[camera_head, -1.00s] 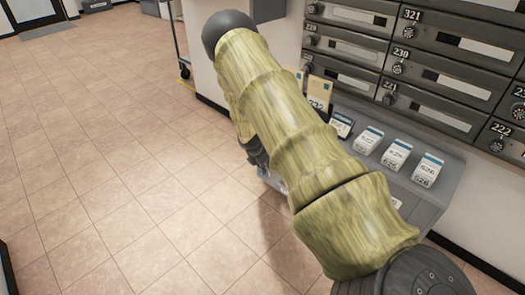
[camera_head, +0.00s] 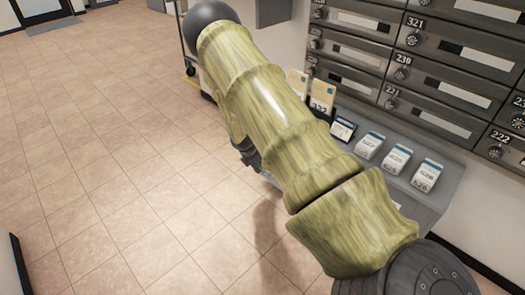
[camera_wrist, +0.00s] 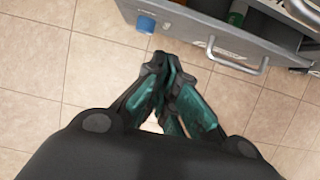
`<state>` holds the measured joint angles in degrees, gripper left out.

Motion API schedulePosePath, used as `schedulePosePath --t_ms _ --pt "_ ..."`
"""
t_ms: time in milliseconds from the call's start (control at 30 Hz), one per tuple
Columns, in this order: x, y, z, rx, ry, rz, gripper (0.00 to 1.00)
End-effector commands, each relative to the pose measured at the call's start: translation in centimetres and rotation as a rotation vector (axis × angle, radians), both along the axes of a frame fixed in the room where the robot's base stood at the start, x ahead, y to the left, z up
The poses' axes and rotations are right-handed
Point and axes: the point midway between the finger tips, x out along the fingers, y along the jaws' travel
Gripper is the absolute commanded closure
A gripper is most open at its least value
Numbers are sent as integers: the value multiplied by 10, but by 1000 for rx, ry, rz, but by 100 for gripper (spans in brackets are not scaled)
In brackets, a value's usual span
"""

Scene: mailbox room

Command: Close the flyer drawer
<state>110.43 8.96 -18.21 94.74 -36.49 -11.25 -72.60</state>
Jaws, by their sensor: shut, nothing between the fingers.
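In the head view my arm hides the drawer, and only a dark part of my gripper shows beside the arm.
A grey counter (camera_head: 440,195) holds several card stacks (camera_head: 396,158) below a wall of numbered mailboxes (camera_head: 445,70). A small blue object (camera_wrist: 145,24) is at the drawer's left end. A cart (camera_head: 190,68) stands behind my arm. The tiled floor (camera_head: 90,170) at left is clear.

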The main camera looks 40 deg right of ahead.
Motion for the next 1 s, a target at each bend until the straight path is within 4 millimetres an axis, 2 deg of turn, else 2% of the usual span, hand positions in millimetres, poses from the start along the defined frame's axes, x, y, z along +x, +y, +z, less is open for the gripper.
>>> schedulePosePath --t_ms 33,200,367,467,633,800,1000 --pt "0 4 12 0 0 1 100" --pt "-1 13 35 0 -1 0 100" --pt "-1 18 47 0 -1 0 100" --pt "-2 19 47 -6 6 0 100" --pt "-7 8 21 -105 75 -20 100" --pt "-7 -7 -12 -328 168 -57 100" --pt "10 -7 -39 -635 191 -74 100"
